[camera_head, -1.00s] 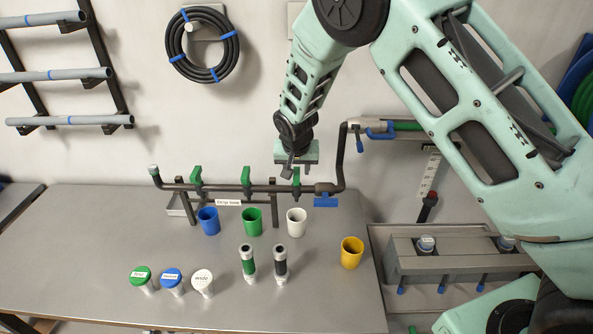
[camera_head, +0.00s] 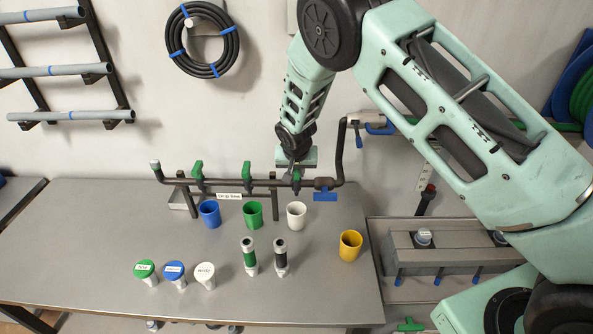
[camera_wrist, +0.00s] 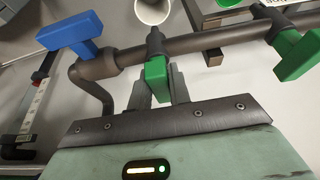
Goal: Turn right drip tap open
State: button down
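The drip line is a dark pipe (camera_head: 232,184) above the back of the bench, with several green taps along it. The right drip tap (camera_wrist: 156,77) has a green handle; in the head view it is largely hidden at my gripper (camera_head: 296,170). In the wrist view my gripper (camera_wrist: 160,88) has its two fingers apart, one on each side of that handle, which points towards the palm. The fingers look very close to the handle; I cannot tell whether they touch it. The middle tap (camera_head: 246,174) and left tap (camera_head: 198,175) stand clear to the left.
A blue valve handle (camera_head: 325,195) sits on the pipe just right of the right tap. Blue (camera_head: 210,214), green (camera_head: 253,215) and white (camera_head: 297,215) cups stand below the taps. A yellow cup (camera_head: 350,246) stands at the right edge of the bench. The front of the bench has free room.

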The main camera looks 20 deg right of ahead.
jog(key=shift+f+n+b, duration=0.1)
jog(key=shift+n+b, duration=0.3)
jog(key=shift+b, duration=0.05)
jog(key=n+y+b, duration=0.1)
jog(key=n+b, duration=0.1)
jog(key=shift+d+n, duration=0.15)
jog(key=shift+n, duration=0.25)
jog(key=n+y+b, duration=0.1)
jog(key=n+y, duration=0.1)
jog(key=n, duration=0.2)
jog(key=shift+d+n, duration=0.1)
jog(key=shift+n, duration=0.2)
jog(key=n+y, duration=0.1)
jog(key=n, duration=0.1)
jog(key=n+g+y, duration=0.1)
jog(key=n, duration=0.2)
jog(key=shift+w, duration=0.15)
jog(key=n+g, duration=0.1)
jog(key=n, duration=0.1)
jog(key=n+g+b, duration=0.1)
jog(key=n, duration=0.2)
jog(key=shift+y, duration=0.3)
jog(key=shift+n, duration=0.3)
jog(key=c, duration=1.3)
grip_release()
